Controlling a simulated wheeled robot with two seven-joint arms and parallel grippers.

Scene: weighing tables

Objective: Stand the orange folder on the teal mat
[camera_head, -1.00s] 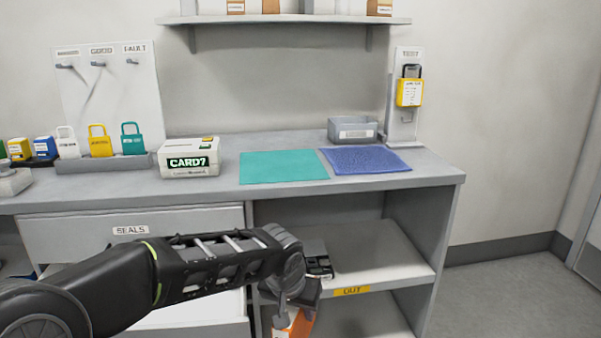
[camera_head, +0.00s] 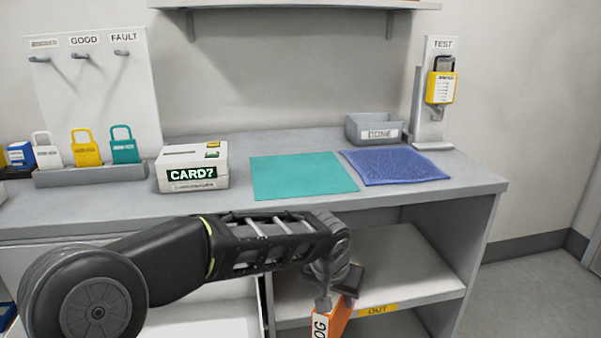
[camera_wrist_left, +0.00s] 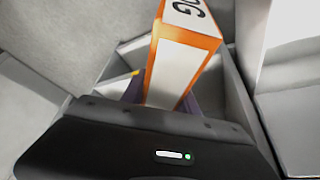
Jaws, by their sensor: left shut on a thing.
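The orange folder (camera_head: 338,318) has a white label with black letters, partly readable as "OG". It hangs below my left gripper (camera_head: 337,294), in front of the shelf unit and below the tabletop. My left gripper is shut on the folder. The teal mat (camera_head: 303,176) lies flat and bare on the tabletop, above and behind the gripper. My right gripper is not in view.
A blue mat (camera_head: 394,167) lies right of the teal mat. A grey DONE bin (camera_head: 374,130) and a TEST stand (camera_head: 433,90) are behind. The table's front edge and an OUT shelf (camera_head: 400,275) are close to the arm.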

